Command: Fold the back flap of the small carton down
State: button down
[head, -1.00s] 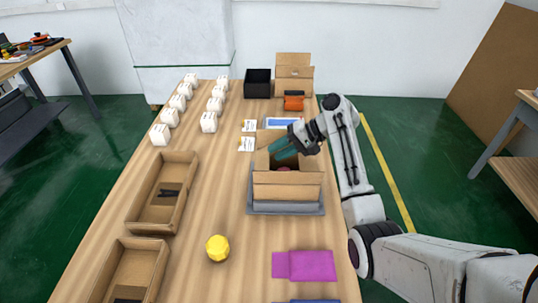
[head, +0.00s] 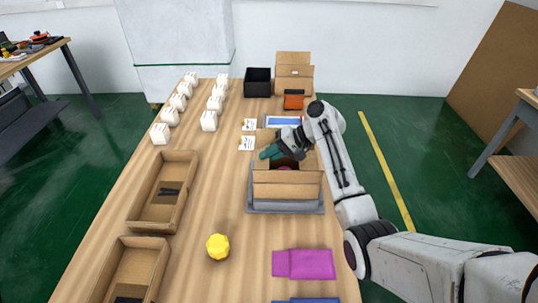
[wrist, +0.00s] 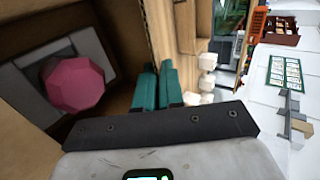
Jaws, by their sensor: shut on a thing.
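The small carton (head: 287,191) is open on a grey tray (head: 285,209), its front panel facing me. A pink faceted object (wrist: 75,85) lies inside, on a pale insert. The back flap (head: 264,136) stands up behind my gripper and is partly hidden by it. My gripper (head: 268,153) is at the carton's rear, its teal fingers pointing left. In the wrist view the fingers (wrist: 158,86) are close together, with a thin cardboard edge running between them. This looks like the back flap, but the hold is partly hidden.
Behind the carton lie white cards (head: 247,143), a blue-edged panel (head: 283,122), an orange item (head: 293,101) and a black box (head: 258,83). Open trays (head: 140,215) and white boxes (head: 209,121) line the left. A yellow object (head: 218,246) and magenta sheet (head: 303,264) lie in front.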

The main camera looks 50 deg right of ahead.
jog(key=shift+f, duration=0.1)
jog(key=shift+s+d+f+t+y+b, duration=0.1)
jog(key=shift+s+f+t+y+b, duration=0.15)
jog(key=shift+t+y+b, duration=0.2)
jog(key=c, duration=1.3)
grip_release()
jog(key=shift+c, duration=0.2)
jog(key=shift+r, duration=0.1)
jog(key=b+v, duration=0.1)
jog(key=v, duration=0.9)
jog(key=shift+s+d+r, duration=0.1)
jog(key=shift+s+d, duration=0.1)
jog(key=shift+s, duration=0.05)
jog(key=shift+c, duration=0.3)
